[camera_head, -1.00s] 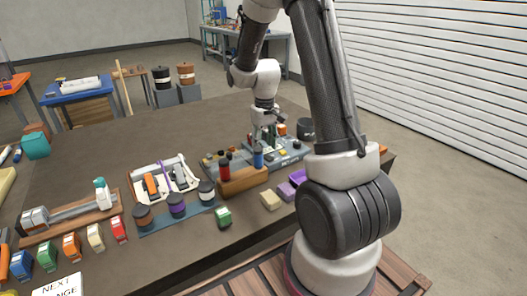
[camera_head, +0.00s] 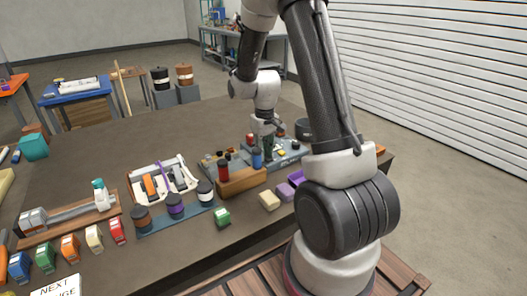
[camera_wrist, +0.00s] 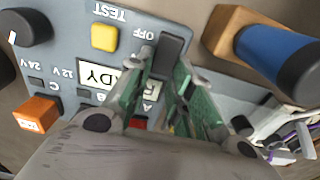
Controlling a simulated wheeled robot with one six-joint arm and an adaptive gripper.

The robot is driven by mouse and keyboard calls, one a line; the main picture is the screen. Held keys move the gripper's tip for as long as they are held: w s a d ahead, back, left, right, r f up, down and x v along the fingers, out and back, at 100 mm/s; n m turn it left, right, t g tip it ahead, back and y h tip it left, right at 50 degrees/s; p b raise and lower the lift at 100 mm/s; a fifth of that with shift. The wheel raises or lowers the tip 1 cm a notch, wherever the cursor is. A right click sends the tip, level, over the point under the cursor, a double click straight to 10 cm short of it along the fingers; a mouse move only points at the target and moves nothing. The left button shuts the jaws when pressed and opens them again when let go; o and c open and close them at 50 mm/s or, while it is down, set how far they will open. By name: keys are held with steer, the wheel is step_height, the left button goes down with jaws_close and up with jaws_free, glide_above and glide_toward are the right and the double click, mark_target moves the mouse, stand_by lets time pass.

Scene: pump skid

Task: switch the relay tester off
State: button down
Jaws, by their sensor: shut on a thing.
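The relay tester is a grey-blue panel; its bare face (camera_wrist: 215,85) fills much of the wrist view, with upside-down lettering. A dark switch (camera_wrist: 172,48) stands by the OFF label, right of the yellow TEST button (camera_wrist: 104,38). My gripper (camera_wrist: 164,62) has its green fingers on either side of this switch, shut on it. Part of the switch and the display below are hidden by the fingers. In the head view the tester (camera_head: 288,158) lies near the table's right end, with my gripper (camera_head: 266,143) over it.
A wooden block (camera_head: 240,182) with red and blue cylinders stands close in front of the tester. The blue cylinder (camera_wrist: 275,55) is just right of my fingers in the wrist view. A black knob (camera_wrist: 25,28) and an orange block (camera_wrist: 37,114) lie left.

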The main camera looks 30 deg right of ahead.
mark_target(270, 160)
steer(key=t, duration=0.3)
steer(key=shift+s+r, duration=0.2)
steer(key=shift+s, duration=0.15)
steer(key=c, duration=1.3)
jaws_free()
steer(key=shift+o, duration=0.2)
steer(key=shift+r, duration=0.15)
steer(key=v, duration=1.1)
steer(key=shift+r, duration=0.35)
steer(key=shift+s, duration=0.1)
